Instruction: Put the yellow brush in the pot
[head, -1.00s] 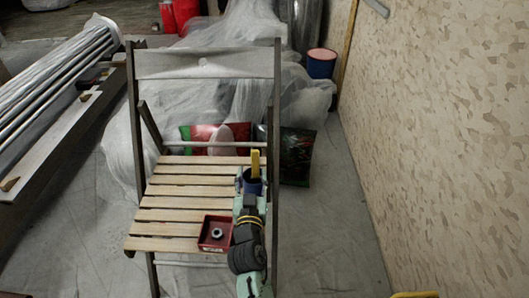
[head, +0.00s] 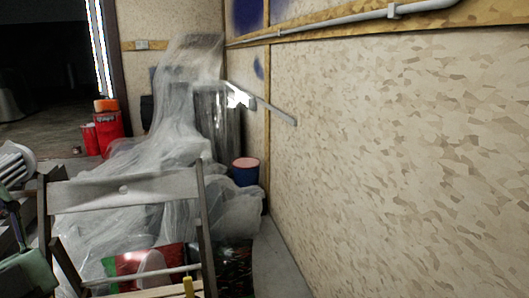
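The top of the yellow brush (head: 188,287) shows upright at the bottom edge of the head view, in front of the folding chair's (head: 125,190) lower crossbar. The rest of the brush and whatever lies below it are cut off by the frame. The dark blue pot on the chair seat is out of view now. A green part of my own arm shows at the lower left edge, apart from the brush. I cannot make out my gripper's fingers or whether they hold anything.
Patterned bags (head: 150,262) lie behind the chair. Plastic sheeting (head: 150,150) covers a pile further back, with a blue bucket (head: 246,173) with a pink top beside it. Red canisters (head: 110,126) stand at the back left. A patterned wall (head: 400,150) closes the right side.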

